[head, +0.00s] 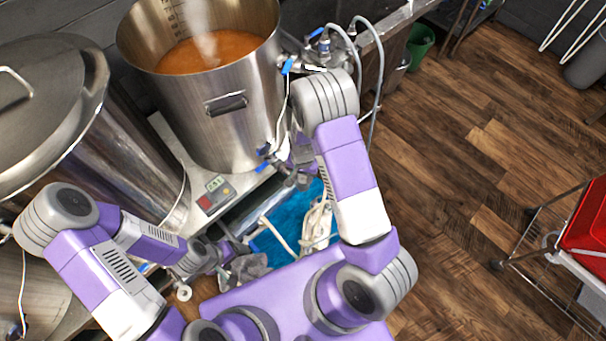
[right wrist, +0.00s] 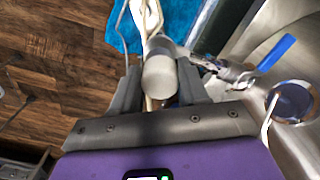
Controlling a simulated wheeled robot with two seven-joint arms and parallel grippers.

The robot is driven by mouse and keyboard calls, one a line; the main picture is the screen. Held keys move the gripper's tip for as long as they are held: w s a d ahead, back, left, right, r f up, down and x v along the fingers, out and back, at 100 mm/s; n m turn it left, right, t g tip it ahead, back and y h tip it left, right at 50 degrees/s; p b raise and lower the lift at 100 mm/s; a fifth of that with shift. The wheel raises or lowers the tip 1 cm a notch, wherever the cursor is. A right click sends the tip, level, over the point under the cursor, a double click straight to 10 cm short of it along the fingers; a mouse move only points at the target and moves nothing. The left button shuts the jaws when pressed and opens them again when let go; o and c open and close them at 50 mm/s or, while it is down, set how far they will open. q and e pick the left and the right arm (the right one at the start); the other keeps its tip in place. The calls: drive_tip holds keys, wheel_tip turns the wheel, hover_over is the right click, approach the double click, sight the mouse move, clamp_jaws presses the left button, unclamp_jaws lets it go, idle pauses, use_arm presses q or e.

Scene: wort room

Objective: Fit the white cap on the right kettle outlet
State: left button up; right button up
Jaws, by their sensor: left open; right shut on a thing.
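The right kettle (head: 200,110) is a steel pot of steaming orange liquid. Its outlet, a metal valve with a blue lever, is low on its right side (head: 268,155); it also shows in the right wrist view (right wrist: 232,74). My right gripper (head: 303,178) is shut on the white cap (right wrist: 160,78), a short cylinder between its fingers. The cap is just beside the outlet's open end; I cannot tell whether they touch. The cap is hidden in the head view. My left gripper (head: 243,268) is open at lower centre, away from the outlet.
White hoses (head: 318,225) lie over a blue surface (head: 275,245) below the outlet. A controller with a display (head: 215,195) sits on the bench beside the kettle. A lidded steel kettle (head: 110,120) stands at left. A red-topped cart (head: 585,235) stands at right; wooden floor between is clear.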

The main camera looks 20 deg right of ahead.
drive_tip(key=shift+f+b, duration=0.9)
drive_tip(key=shift+f, duration=0.35)
drive_tip(key=o, duration=1.2)
drive_tip(key=shift+r, duration=0.15)
wheel_tip(320, 180, up, 8)
drive_tip(key=shift+f+p, duration=0.25)
drive_tip(key=shift+p, duration=1)
drive_tip(key=s+a+f+n+y, duration=0.1)
drive_tip(key=s+a+f, duration=0.1)
drive_tip(key=s, duration=0.3)
drive_tip(key=s+a+f+n+y, duration=0.1)
drive_tip(key=s+a+f+n, duration=0.1)
drive_tip(key=s+a+f, duration=0.1)
drive_tip(key=s+a+f+n+y, duration=0.2)
drive_tip(key=s+a+f, duration=0.1)
drive_tip(key=s+a, duration=0.2)
drive_tip(key=shift+s+a+f, duration=0.1)
drive_tip(key=shift+s, duration=1.05)
